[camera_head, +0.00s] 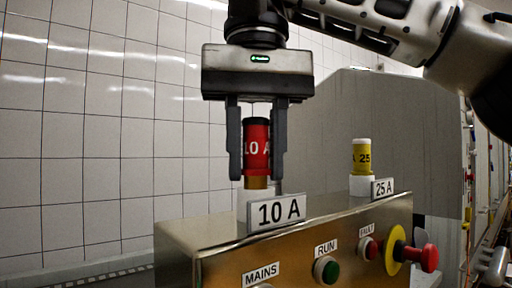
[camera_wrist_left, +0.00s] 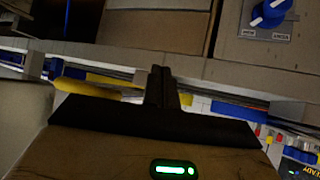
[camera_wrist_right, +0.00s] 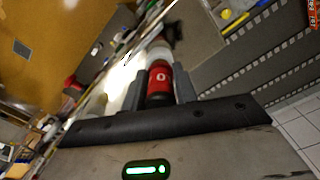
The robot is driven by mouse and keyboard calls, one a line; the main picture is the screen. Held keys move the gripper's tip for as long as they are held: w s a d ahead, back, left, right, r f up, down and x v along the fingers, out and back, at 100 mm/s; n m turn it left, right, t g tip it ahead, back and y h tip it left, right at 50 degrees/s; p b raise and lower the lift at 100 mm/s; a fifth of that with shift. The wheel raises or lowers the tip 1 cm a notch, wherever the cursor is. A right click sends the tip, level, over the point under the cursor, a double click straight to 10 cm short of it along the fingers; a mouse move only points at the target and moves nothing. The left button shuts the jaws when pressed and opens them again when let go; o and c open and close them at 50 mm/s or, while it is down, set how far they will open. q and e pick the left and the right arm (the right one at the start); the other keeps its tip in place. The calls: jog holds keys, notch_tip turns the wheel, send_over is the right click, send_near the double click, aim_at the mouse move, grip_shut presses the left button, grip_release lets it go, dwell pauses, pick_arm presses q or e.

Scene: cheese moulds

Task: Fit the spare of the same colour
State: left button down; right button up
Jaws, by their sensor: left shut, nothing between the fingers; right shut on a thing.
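My right gripper (camera_head: 257,165) points down over the steel cabinet (camera_head: 200,242) and is shut on a red fuse marked 10 A (camera_head: 257,140). The red fuse is upright, with a brass lower end, directly over a white socket (camera_head: 248,195) behind the 10 A label (camera_head: 276,212). Whether its end is in the socket or just above it, I cannot tell. The red fuse also shows between the fingers in the right wrist view (camera_wrist_right: 159,82). A yellow 25 A fuse (camera_head: 362,158) stands in its white socket behind the 25 A label (camera_head: 382,188). My left gripper (camera_wrist_left: 162,88) is shut and empty.
The cabinet front carries a green RUN button (camera_head: 327,270), a red FAULT light (camera_head: 368,248) and a red mushroom knob on a yellow disc (camera_head: 428,257). A tiled wall (camera_head: 100,120) stands behind. The left wrist view shows a blue rotary knob (camera_wrist_left: 270,13).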

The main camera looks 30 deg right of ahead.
aim_at(256, 118)
pick_arm(q)
jog(key=shift+s+f, duration=0.15)
jog(key=shift+f, duration=0.15)
pick_arm(e)
jog(key=shift+f, duration=0.4)
jog(key=o, duration=1.1)
jog(key=shift+o, duration=0.2)
pick_arm(q)
jog(key=shift+r, duration=0.1)
pick_arm(e)
notch_tip(256, 118, up, 4)
jog(key=p, duration=0.3)
jog(key=shift+r+p, duration=0.2)
jog(key=shift+p, duration=0.1)
jog(key=shift+r+p, duration=0.55)
jog(key=shift+r, duration=0.65)
pick_arm(q)
jog(key=r, duration=0.1)
jog(key=a+r, duration=0.1)
jog(key=r, duration=0.1)
pick_arm(e)
jog(key=shift+r, duration=0.4)
pick_arm(q)
jog(key=shift+s+d+f, duration=0.1)
jog(key=shift+d+f, duration=0.05)
